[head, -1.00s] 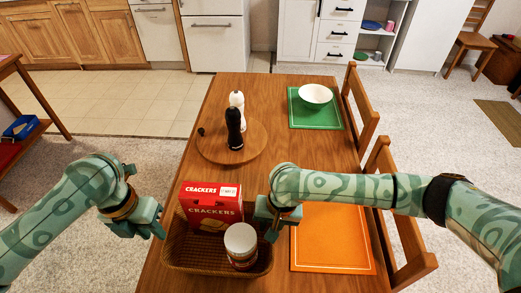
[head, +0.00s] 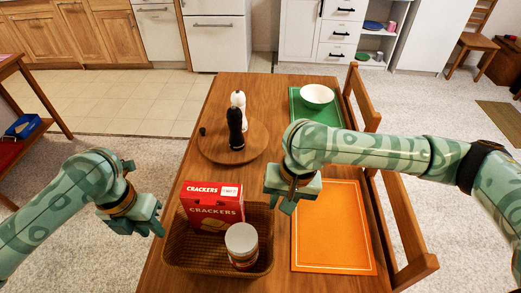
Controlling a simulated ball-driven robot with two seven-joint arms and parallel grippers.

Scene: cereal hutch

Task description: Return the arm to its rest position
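My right gripper (head: 284,203) hangs over the table, above the far left corner of the orange placemat and to the upper right of the basket. Nothing shows in it, but its finger gap is hidden from this angle. My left gripper (head: 158,220) is off the table's left edge, left of the basket. Its fingers are apart and empty. A wicker basket (head: 190,262) on the table holds a red crackers box (head: 212,207) and a can with a white top (head: 241,243).
A round wooden board (head: 215,148) carries a black mill (head: 236,128) and a white mill (head: 238,99). A white bowl (head: 317,94) sits on a green placemat (head: 300,112). The orange placemat (head: 332,235) is bare. Wooden chairs (head: 408,225) stand along the right side.

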